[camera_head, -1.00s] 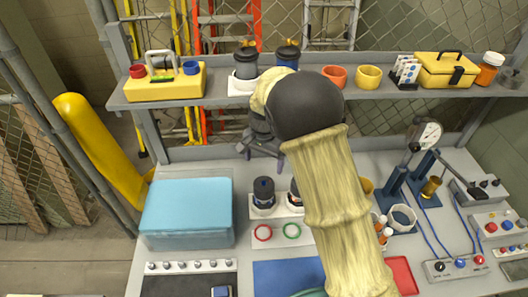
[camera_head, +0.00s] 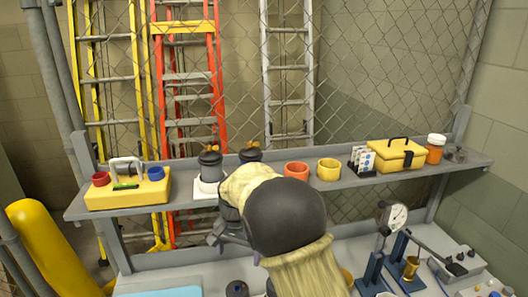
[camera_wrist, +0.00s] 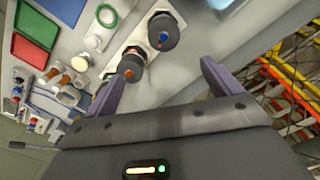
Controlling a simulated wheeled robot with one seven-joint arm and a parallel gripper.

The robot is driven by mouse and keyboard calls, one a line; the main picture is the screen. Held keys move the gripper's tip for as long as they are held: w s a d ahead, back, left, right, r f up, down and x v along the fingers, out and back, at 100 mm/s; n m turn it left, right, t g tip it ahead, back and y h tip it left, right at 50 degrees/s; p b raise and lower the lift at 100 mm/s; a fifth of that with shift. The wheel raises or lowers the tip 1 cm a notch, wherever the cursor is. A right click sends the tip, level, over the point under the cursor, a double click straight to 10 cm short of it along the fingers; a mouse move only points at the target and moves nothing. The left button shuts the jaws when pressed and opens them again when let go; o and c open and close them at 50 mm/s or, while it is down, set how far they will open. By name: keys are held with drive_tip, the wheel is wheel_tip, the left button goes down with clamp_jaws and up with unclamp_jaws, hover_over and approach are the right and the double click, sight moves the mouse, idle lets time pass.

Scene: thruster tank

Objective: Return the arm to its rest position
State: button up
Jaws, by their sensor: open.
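My arm (camera_head: 285,220) reaches up from the bottom of the head view, in a cream sleeve with a dark joint. My gripper (camera_head: 232,240) is partly hidden behind that joint, in front of the shelf edge and above the bench. In the wrist view my gripper (camera_wrist: 158,90) shows two fingers spread apart with nothing between them.
The shelf (camera_head: 350,182) holds a yellow caddy (camera_head: 128,192), dark canisters, orange and yellow cups and a yellow toolbox (camera_head: 396,156). A gauge press (camera_head: 392,225) stands at the bench's right. A chain-link fence and ladders stand behind. A yellow post (camera_head: 45,245) is at left.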

drive_tip(key=s+d+r+n+t, duration=0.1)
drive_tip(key=s+d, duration=0.2)
drive_tip(key=d, duration=0.5)
drive_tip(key=s+d+r, duration=0.1)
drive_tip(key=s+d, duration=0.2)
drive_tip(key=d, duration=0.5)
drive_tip(key=s+d+f+n+t, duration=0.1)
drive_tip(key=s+d+n, duration=0.1)
drive_tip(key=s+d, duration=0.7)
drive_tip(key=s, duration=0.3)
drive_tip(key=shift+s+f+n+t, duration=0.25)
drive_tip(key=shift+f+n+t, duration=0.05)
